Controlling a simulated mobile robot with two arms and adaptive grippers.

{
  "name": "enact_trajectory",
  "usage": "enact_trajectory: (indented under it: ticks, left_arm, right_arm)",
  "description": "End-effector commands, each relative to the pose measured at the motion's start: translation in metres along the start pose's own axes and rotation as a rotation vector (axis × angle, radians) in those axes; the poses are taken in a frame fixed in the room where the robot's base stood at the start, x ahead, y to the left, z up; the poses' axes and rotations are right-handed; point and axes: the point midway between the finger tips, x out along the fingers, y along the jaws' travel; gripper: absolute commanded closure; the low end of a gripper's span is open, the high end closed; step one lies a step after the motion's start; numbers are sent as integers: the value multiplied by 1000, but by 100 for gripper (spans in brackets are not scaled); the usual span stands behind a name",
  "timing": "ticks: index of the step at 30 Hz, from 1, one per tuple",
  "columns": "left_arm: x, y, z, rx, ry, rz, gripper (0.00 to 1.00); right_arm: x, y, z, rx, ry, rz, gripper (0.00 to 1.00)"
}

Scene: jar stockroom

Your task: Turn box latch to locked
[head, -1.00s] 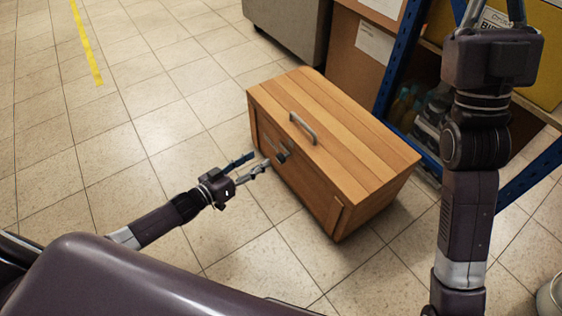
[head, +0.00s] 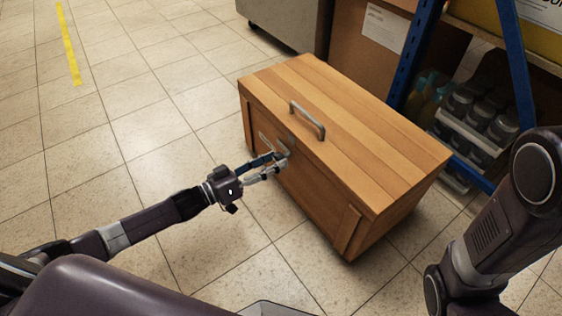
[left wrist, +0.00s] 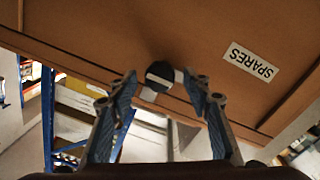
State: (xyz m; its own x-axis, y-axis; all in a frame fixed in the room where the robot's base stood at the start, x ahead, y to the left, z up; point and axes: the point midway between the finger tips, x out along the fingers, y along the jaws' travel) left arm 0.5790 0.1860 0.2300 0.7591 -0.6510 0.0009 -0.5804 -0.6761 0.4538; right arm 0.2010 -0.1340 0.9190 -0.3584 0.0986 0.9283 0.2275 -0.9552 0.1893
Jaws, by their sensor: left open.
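The wooden box (head: 335,140) stands on the floor with its lid shut and a metal handle (head: 307,121) on top. Its latch is a dark round knob (left wrist: 160,73) with a pale bar across it, on the front face by the lid seam. My left gripper (head: 281,161) is open at the box front. In the left wrist view its two fingers stand on either side of the knob; I cannot tell whether they touch it. In the head view the fingers partly hide the latch. My right gripper is out of view.
A white SPARES label (left wrist: 251,62) is on the box front. A blue-framed shelf (head: 409,55) with bottles and jars stands behind the box at right. A grey cabinet (head: 285,22) stands at the back. The tiled floor at left is clear.

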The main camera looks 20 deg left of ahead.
Motion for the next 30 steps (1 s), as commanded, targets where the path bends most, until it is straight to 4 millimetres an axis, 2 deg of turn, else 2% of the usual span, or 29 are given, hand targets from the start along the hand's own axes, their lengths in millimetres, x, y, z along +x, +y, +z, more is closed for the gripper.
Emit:
enact_trajectory:
  ticks: [1, 6, 17, 28, 30]
  left_arm:
    - [9, -1, 2, 1, 3, 2, 55]
    - [26, -1, 2, 0, 1, 1, 55]
    - [31, 0, 0, 0, 0, -1, 56]
    - [31, 0, 0, 0, 0, -1, 97]
    - [31, 0, 0, 0, 0, -1, 98]
  right_arm:
    - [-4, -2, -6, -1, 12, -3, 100]
    - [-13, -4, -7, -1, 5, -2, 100]
    - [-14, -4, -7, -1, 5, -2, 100]
    - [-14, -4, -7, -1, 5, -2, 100]
    - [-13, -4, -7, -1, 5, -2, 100]
